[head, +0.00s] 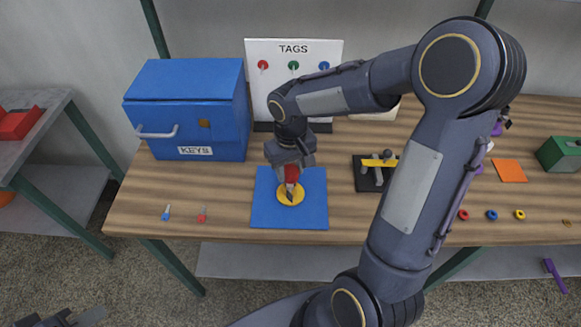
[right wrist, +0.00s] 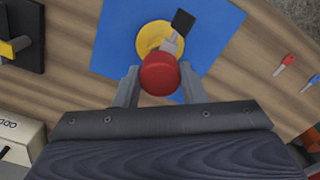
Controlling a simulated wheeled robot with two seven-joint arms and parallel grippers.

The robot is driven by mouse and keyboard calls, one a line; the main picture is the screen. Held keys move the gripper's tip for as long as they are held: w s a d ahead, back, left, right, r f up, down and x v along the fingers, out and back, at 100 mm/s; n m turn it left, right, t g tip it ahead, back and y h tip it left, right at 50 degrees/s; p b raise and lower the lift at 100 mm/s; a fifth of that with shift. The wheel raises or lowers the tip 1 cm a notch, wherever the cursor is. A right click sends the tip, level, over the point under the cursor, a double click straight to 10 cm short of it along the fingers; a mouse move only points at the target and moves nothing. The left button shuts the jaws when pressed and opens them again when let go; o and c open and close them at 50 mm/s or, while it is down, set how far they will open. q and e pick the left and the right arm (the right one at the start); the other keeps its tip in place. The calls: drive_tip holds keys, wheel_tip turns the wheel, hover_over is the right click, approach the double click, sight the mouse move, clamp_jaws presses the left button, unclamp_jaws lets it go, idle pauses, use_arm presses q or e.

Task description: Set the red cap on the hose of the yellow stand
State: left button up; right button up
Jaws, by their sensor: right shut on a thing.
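My right gripper (head: 291,172) is shut on a red, round-topped piece (right wrist: 160,74) that could be the red cap. It shows between the two fingers in the right wrist view. A grey shaft with a flat dark end (right wrist: 182,22) shows just past the red piece; I cannot tell whether they are joined. Both are over a yellow disc (head: 285,201) on a blue mat (head: 312,215). I cannot tell whether they touch the disc. No hose or yellow stand is clearly recognisable. My left gripper (head: 62,318) is partly in view at the bottom left, apart from the table.
A blue KEYS box (head: 190,110) and a white TAGS board (head: 262,52) stand behind the mat. A black base with a yellow bar (head: 379,162) is to the right. Small blue (head: 166,212) and red (head: 202,215) pieces lie left. My right arm hides part of the table.

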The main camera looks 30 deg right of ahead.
sight(291, 170)
drive_tip(key=o, duration=1)
drive_tip(key=shift+r, duration=0.1)
wheel_tip(291, 170, up, 8)
drive_tip(key=shift+f, duration=0.2)
drive_tip(key=s+a+t+y, duration=0.1)
drive_tip(key=s+t, duration=0.1)
drive_tip(key=s, duration=0.3)
drive_tip(key=s+a+r+m+t+y, duration=0.1)
drive_tip(key=s, duration=0.5)
drive_tip(key=s+a+r+t+y, duration=0.1)
drive_tip(key=s+a+t, duration=0.1)
drive_tip(key=s, duration=0.4)
drive_tip(key=shift+r+m+t+y, duration=0.1)
drive_tip(key=shift+m+t+y, duration=0.2)
drive_tip(key=shift+y, duration=0.1)
